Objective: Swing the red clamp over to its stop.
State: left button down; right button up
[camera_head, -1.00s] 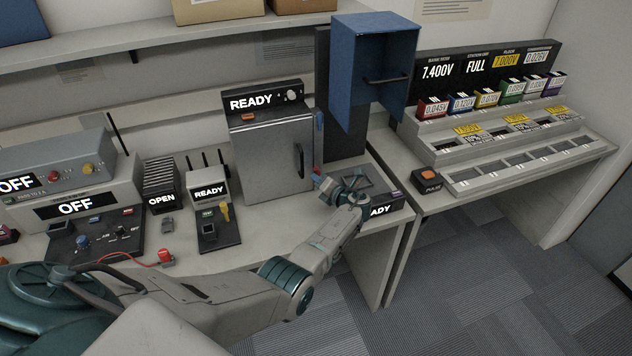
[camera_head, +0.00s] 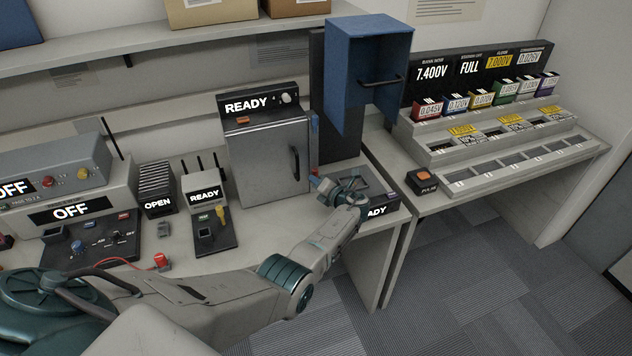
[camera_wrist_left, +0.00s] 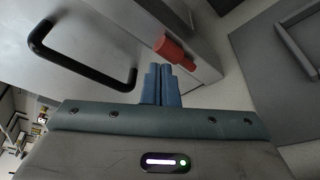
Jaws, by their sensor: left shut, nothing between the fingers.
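The red clamp shows in the left wrist view as a red cylindrical handle (camera_wrist_left: 172,48), at the edge of a grey metal door, just beyond my fingertips. In the head view only a small reddish part shows near the cabinet's lower right edge, largely unclear. My left gripper (camera_head: 318,183) is beside that edge, its blue fingers closed together and empty. It also shows in the left wrist view (camera_wrist_left: 162,82), fingers pointing at the red handle. I cannot tell whether they touch it. My right gripper is out of view.
The grey cabinet (camera_head: 262,160) has a dark door handle (camera_wrist_left: 85,60) near my left gripper. A flat dark unit (camera_head: 375,205) lies below my wrist at the table's edge. A blue open box (camera_head: 362,75) is above. The table with battery slots (camera_head: 510,160) stands to the right.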

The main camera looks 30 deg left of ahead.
pick_arm(q)
jog(key=shift+d+r, duration=0.1)
jog(key=shift+d, duration=0.25)
jog(key=b+v, duration=0.1)
jog(key=v, duration=0.9)
jog(key=shift+s, duration=0.2)
